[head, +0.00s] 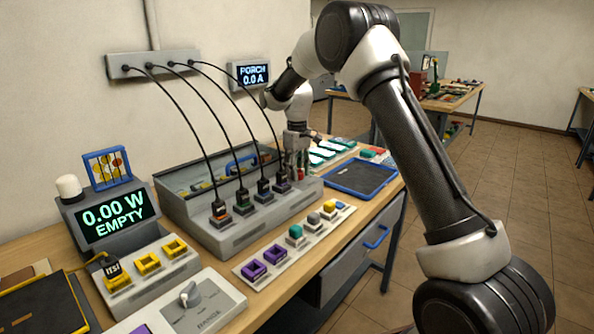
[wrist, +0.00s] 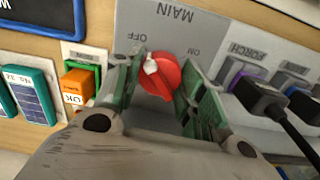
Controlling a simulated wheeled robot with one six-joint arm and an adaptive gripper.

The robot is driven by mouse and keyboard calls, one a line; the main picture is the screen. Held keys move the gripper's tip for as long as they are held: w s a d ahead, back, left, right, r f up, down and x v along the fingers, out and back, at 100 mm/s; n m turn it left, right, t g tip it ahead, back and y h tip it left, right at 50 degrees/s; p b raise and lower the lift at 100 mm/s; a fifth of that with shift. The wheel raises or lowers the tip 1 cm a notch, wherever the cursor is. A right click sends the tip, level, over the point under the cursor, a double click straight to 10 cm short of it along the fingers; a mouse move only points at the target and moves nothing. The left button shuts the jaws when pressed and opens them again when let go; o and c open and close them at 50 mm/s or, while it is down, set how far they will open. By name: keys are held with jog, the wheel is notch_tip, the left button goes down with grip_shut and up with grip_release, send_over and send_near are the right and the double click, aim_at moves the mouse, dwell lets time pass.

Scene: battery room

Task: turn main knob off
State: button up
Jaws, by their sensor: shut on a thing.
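The red main knob (wrist: 165,80) sits on a grey panel (wrist: 185,25) lettered MAIN, with OFF and ON beside it, all upside down in the wrist view. My gripper (wrist: 161,88) has one finger on each side of the knob and is shut on it. The knob's white mark lies left of its middle, towards the OFF lettering. In the head view my gripper (head: 297,152) is at the far right end of the grey plug unit (head: 235,236), pointing down; the knob there is mostly hidden by the fingers.
Black plugs (head: 264,192) with cables rising to a wall box (head: 150,64) stand left of my gripper. A blue-rimmed tray (head: 362,178) lies to the right.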

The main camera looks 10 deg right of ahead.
jog(key=shift+n, duration=0.4)
jog(key=o, duration=1.1)
jog(key=shift+c, duration=0.2)
notch_tip(320, 180, up, 12)
